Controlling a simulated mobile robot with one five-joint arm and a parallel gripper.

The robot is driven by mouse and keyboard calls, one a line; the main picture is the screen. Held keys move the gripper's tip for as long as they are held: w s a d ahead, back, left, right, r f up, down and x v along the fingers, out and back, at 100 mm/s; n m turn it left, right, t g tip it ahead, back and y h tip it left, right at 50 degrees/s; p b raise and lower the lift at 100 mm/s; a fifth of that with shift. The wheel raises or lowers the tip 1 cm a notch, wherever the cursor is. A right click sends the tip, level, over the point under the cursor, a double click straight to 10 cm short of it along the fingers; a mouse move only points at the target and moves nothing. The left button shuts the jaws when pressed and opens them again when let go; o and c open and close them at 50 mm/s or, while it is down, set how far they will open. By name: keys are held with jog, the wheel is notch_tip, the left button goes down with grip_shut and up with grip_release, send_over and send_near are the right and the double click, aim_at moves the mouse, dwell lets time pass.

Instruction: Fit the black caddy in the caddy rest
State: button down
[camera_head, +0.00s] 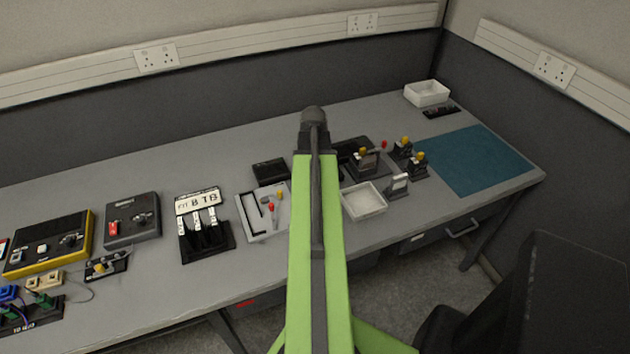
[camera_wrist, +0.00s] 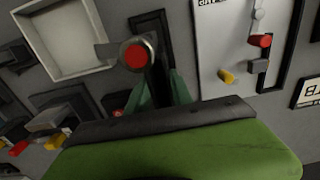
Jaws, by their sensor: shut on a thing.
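My gripper (camera_wrist: 158,88) shows in the wrist view with its two green fingers shut on a dark thing, which looks like the black caddy (camera_wrist: 157,70). A round red end with a grey ring shows at its top, and much of its body is hidden between the fingers. A black rectangular frame (camera_wrist: 151,27), which looks like the caddy rest, lies on the table just beyond the held thing. The held thing overlaps its lower part in the picture, so I cannot tell whether they touch. In the camera_head view my arm hides both.
A white tray (camera_head: 363,202) lies right of my arm, and a white tool board (camera_head: 263,212) lies left. Several dark holders with yellow knobs (camera_head: 405,149) stand further right. A blue-green mat (camera_head: 475,160) is clear. A black box (camera_head: 270,172) stands behind the board.

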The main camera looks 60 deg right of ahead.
dwell(0.4)
jog(key=shift+f+b, duration=0.35)
jog(key=c, duration=1)
grip_release()
jog(key=shift+c, duration=0.2)
jog(key=o, duration=0.3)
jog(key=shift+r, duration=0.1)
